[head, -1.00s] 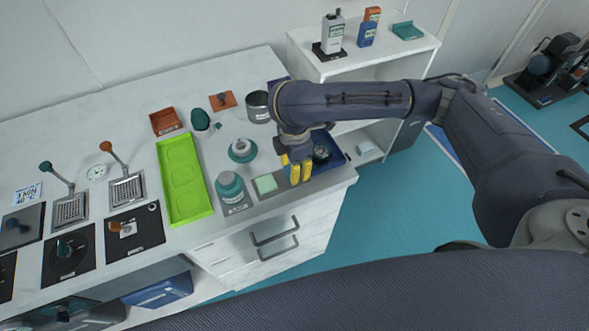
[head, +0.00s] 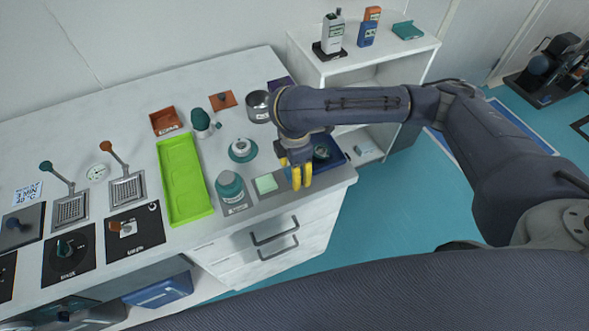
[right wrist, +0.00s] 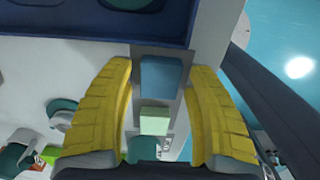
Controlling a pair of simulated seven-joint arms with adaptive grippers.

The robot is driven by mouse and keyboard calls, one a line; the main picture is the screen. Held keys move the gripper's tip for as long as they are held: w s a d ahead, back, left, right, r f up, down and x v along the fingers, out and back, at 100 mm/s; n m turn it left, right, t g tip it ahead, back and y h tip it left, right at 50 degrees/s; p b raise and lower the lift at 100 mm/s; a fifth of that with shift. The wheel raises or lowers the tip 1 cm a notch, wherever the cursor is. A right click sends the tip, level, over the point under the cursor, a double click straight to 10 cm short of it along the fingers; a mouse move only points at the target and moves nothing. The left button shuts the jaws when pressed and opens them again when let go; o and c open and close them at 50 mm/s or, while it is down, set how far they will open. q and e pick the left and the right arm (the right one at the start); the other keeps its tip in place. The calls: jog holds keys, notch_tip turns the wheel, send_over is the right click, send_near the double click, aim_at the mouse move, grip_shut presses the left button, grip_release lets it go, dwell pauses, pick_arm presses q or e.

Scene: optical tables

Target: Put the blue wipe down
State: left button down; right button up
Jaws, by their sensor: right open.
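The blue wipe (right wrist: 161,77) is a folded blue block lying on a grey strip at the counter's front edge. In the right wrist view it lies between the two yellow fingers of my right gripper (right wrist: 162,110), with gaps on both sides. In the head view my right gripper (head: 298,178) points down over the strip, and a little blue shows beside its fingers. It is open. The pale green wipe (head: 266,184) lies beside it on the same strip; it also shows in the right wrist view (right wrist: 154,121). My left gripper is not in view.
A dark blue tray (head: 335,160) holding a round item is just right of the gripper. A teal-capped jar (head: 230,187) stands left of the green wipe. A lime tray (head: 184,180) lies further left. The counter drops off at the front to drawers (head: 275,240).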

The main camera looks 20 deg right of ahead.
notch_tip(320, 180, up, 12)
jog(key=shift+r, duration=0.15)
dwell(0.7)
dwell(0.5)
